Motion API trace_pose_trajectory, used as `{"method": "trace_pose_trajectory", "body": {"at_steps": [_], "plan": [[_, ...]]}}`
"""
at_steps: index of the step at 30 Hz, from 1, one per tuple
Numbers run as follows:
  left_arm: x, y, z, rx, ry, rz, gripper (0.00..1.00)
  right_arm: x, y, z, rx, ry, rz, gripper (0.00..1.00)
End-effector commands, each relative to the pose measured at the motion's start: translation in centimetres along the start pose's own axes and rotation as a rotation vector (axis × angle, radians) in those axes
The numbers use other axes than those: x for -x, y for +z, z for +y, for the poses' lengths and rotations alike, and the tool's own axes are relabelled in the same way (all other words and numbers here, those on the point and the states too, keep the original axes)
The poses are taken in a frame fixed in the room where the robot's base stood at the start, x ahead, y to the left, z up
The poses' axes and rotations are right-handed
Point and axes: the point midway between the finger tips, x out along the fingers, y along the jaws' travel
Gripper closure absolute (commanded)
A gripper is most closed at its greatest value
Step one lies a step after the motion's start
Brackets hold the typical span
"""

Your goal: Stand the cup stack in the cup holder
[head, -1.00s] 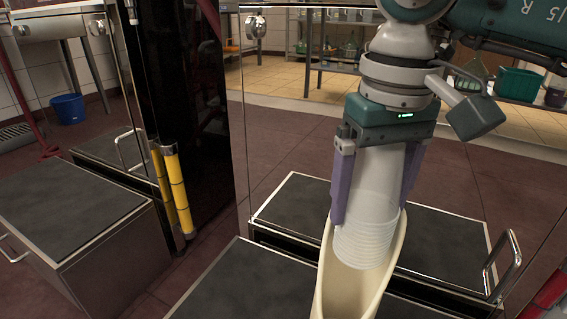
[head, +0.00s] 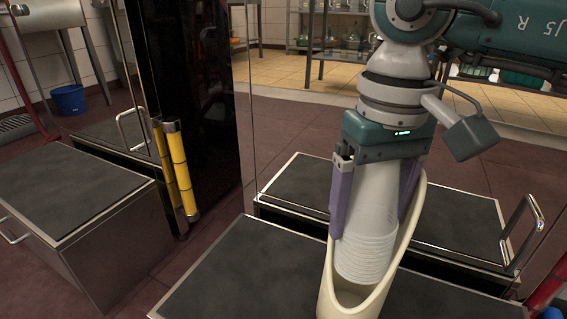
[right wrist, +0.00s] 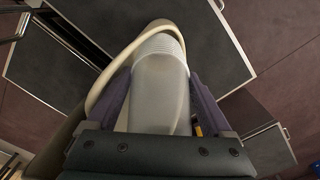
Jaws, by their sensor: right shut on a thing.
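The cup stack (head: 366,240) is a nested column of translucent white cups, rims downward and slightly tilted. My right gripper (head: 372,212) is shut on it, with a purple finger on each side. The cup holder (head: 338,292) is a cream, scoop-shaped holder with a tall back and a low front. The lower end of the stack is within the holder's opening, behind its low front lip. Whether it touches the bottom cannot be told. In the right wrist view the stack (right wrist: 158,85) lies between the fingers, with the holder's rim (right wrist: 105,75) curving around it. My left gripper is not in view.
The holder stands at a dark-topped counter (head: 235,265). Another dark-topped unit (head: 70,195) is at left, beside a yellow-banded handle (head: 177,165). A metal handle (head: 525,230) sticks up at right. A blue bucket (head: 68,99) is far off on the floor.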

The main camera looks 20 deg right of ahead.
Motion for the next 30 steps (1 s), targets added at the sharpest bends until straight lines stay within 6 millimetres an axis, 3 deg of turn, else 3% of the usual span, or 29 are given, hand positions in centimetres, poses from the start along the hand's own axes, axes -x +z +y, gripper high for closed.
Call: {"method": "trace_pose_trajectory", "body": {"at_steps": [1, 2, 5, 20, 23, 30], "plan": [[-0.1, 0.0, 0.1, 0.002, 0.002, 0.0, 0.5, -0.6, 0.7, 0.0, 0.003, 0.003, -0.025, 1.0], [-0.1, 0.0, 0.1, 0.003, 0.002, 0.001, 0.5, -0.6, 0.7, 0.0, 0.003, 0.004, -0.025, 0.14], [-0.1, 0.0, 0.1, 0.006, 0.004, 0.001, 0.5, -0.6, 0.7, 0.0, 0.003, 0.003, -0.025, 0.03], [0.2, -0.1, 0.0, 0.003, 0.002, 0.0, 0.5, 0.0, 0.3, 0.1, 0.002, 0.003, -0.012, 0.0], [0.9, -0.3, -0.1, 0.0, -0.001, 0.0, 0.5, 1.1, 0.3, 0.1, 0.003, 0.003, -0.011, 0.0], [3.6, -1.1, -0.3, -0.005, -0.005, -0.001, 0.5, 6.2, 0.1, 0.0, 0.002, 0.004, -0.009, 0.0]]}}
